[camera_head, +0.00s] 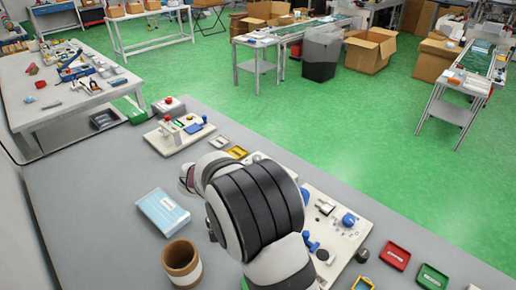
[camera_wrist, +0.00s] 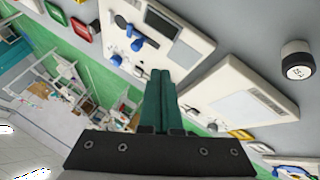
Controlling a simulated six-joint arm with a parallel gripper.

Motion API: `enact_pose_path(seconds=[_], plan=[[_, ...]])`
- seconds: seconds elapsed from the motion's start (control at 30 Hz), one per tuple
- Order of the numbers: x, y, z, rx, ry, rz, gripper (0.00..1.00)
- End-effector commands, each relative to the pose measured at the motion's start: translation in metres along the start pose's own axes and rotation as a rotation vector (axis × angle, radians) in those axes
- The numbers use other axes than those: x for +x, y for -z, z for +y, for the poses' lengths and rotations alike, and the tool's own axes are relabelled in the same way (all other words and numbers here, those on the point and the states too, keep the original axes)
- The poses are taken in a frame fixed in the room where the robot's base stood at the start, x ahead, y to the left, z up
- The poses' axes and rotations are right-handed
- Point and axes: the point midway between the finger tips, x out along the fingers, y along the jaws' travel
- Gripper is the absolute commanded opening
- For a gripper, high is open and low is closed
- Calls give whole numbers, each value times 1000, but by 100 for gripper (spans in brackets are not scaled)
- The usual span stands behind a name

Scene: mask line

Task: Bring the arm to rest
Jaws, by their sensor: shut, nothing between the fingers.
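My gripper (camera_wrist: 160,100) shows in the wrist view with its two green fingers together and nothing between them. It points out over the grey table, in front of two white boards. In the head view my arm bends over the table and hides the gripper and part of the boards.
A blue mask pack (camera_head: 162,212) and a brown cup (camera_head: 182,264) stand left of my arm. A white fixture board (camera_head: 340,222) with blue parts lies to its right, near red (camera_head: 395,256) and green (camera_head: 432,277) trays. A white device (camera_head: 180,133) stands behind. The table's left part is clear.

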Motion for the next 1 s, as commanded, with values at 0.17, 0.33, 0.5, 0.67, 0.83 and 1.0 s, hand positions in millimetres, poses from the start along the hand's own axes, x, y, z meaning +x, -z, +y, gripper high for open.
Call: enact_pose_path(seconds=[0.17, 0.33, 0.5, 0.67, 0.83, 1.0], plan=[[-29, -22, 92, 36, 45, -191, 0], [-75, -115, 192, 67, 262, -455, 0], [-101, -188, 212, 80, 490, -542, 0], [-108, -208, 211, 79, 564, -551, 0], [-108, -208, 210, 77, 565, -551, 0], [-108, -208, 210, 77, 564, -550, 0]])
